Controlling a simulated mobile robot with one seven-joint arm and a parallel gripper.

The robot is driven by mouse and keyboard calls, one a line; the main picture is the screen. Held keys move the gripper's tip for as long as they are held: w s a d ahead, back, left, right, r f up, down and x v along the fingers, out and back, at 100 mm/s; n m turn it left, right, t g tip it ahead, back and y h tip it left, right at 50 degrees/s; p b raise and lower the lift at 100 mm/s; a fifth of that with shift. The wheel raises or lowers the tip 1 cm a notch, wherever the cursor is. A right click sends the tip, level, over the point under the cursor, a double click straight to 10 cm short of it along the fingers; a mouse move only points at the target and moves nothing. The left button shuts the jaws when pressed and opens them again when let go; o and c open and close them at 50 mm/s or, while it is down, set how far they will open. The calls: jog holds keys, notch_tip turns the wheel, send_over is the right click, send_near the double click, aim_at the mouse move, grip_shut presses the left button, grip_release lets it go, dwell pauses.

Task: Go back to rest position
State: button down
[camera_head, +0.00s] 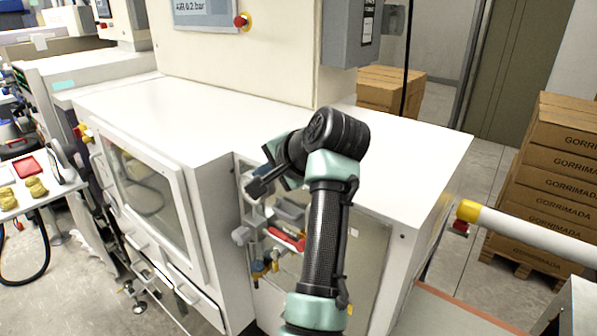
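My arm rises from the bottom middle, with a dark patterned link and pale green joints. It bends at a black joint near the top. My gripper (258,186) is dark and extends left from the wrist, in front of the white machine (250,128). Its fingers are small and partly overlapped by the wrist, so I cannot tell whether they are open or shut. I see no object held in it.
Below my gripper, the machine's front panel carries fittings, including a red part (287,239). Stacked cartons (558,185) stand at right beside a white pipe with a yellow end (468,210). A side table (50,190) with yellow items stands at left.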

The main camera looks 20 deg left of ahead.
jog(key=s+d+r+n+t+h+b, duration=0.3)
jog(key=d+r+t+h+b, duration=0.1)
jog(key=d+r+t, duration=1)
jog(key=s+d+r+n+t+h+b, duration=0.1)
jog(key=s+d+r+t+h, duration=0.1)
jog(key=s+r, duration=0.4)
jog(key=s+d+r+n+t+h+b, duration=0.1)
jog(key=s+d+r+t, duration=0.4)
jog(key=s, duration=0.8)
jog(key=shift+s+d+r+h, duration=0.35)
jog(key=shift+d+r+h, duration=0.15)
jog(key=shift+d+h, duration=0.55)
jog(key=shift+d, duration=0.15)
